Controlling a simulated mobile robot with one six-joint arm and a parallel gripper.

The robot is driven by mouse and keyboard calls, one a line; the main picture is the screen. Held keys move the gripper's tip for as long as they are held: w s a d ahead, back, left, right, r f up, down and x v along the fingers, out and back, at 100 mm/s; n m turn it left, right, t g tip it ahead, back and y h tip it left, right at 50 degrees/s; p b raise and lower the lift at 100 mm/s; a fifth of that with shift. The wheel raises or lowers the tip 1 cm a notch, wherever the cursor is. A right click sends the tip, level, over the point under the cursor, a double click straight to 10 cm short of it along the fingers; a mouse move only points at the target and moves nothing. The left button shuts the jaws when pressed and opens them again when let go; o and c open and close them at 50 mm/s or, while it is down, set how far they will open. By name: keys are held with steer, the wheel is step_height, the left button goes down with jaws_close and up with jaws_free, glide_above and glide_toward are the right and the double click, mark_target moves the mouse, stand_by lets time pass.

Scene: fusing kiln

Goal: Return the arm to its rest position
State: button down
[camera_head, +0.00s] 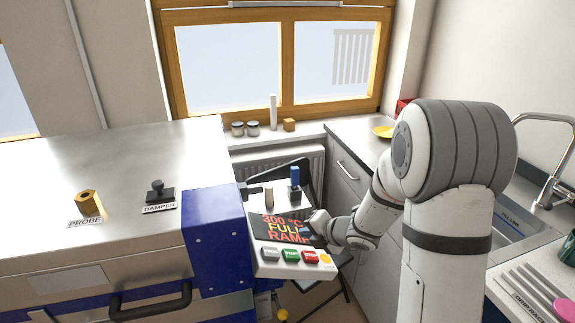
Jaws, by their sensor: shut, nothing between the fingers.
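My arm rises at the right of the head view and bends down to the left. My gripper (312,228) is at the control panel (262,262), over the right part of its display (282,229). The display reads "300 °C FULL RAMP" in orange and red letters, partly covered. The gripper is small here; its fingers look shut with nothing held. I cannot tell whether it touches the panel. Grey, green and red buttons (291,255) and a yellow-orange knob (325,259) sit along the panel's front edge.
The kiln (110,190) fills the left, with a damper knob (157,188), a brass probe fitting (87,202) and a black handle (150,303). A blue-capped lever (294,182) stands behind the display. A counter with a sink (518,222) and tap (548,190) lies right.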

steer(key=s+d+r+m+h, duration=0.6)
steer(key=d+r+m+h, duration=0.35)
steer(key=m, duration=0.55)
steer(key=s+r+m+g+y, duration=0.1)
steer(key=s+m+g, duration=0.1)
steer(key=s+m, duration=0.5)
steer(key=s+r+m+g+y, duration=0.1)
steer(key=s+m, duration=0.6)
steer(key=s, duration=0.7)
steer(key=shift+a+r+g, duration=0.35)
steer(key=shift+r+g, duration=0.4)
steer(key=shift+g, duration=0.25)
